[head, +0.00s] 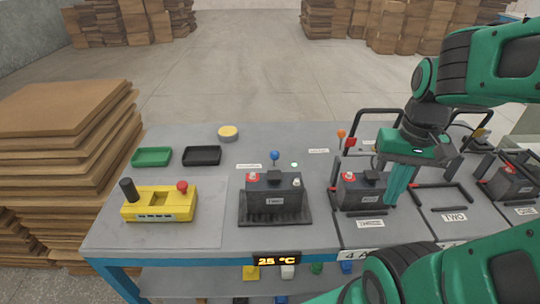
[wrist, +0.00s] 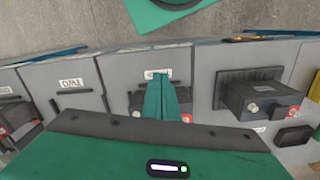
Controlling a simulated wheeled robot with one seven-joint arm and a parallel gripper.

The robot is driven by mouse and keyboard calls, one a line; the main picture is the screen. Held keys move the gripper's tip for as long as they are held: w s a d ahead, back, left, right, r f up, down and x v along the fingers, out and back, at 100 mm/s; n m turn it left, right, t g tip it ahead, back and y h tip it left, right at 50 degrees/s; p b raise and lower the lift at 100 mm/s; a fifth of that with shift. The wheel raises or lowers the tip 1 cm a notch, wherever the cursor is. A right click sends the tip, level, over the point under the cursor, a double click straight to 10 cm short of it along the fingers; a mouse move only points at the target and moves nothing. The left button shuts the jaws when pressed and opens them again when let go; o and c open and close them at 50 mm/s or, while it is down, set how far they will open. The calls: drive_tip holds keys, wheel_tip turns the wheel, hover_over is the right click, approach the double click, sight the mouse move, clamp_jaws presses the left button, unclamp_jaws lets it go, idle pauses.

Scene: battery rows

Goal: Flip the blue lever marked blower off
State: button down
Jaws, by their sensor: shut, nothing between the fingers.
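The blue lever (head: 275,157) stands on the bench behind the left black battery (head: 275,190), its round blue knob up. A lit green lamp (head: 294,165) is just right of it. A small white label (head: 249,166) lies to its left, too small to read. I cannot make out the lever in the wrist view. My gripper (head: 395,202) is shut and empty, pointing down beside the battery at the bay marked three, well right of the lever. Its closed green fingers also show in the wrist view (wrist: 164,78).
An orange-knobbed lever (head: 341,134) stands behind the middle battery (head: 362,190). Black frames rise on the right. A yellow box (head: 158,203) with a black post and red button is at left. A display (head: 277,260) reads 25 °C. The bench surface left of the blue lever is fairly clear.

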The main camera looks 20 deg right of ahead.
drive_tip(key=w+a+n+t+h, duration=0.15)
drive_tip(key=w+a+n, duration=0.25)
drive_tip(key=w, duration=0.4)
drive_tip(key=w+a+n+h, duration=0.2)
drive_tip(key=w+a+n, duration=0.15)
drive_tip(key=w, duration=0.45)
drive_tip(key=w+a+n+t, duration=0.1)
drive_tip(key=w+a, duration=0.3)
drive_tip(key=a, duration=0.4)
drive_tip(key=w+a+n+t, duration=0.1)
drive_tip(key=w+a+n, duration=0.3)
drive_tip(key=a, duration=0.4)
drive_tip(key=shift+f+t, duration=0.25)
drive_tip(key=shift+t, duration=0.1)
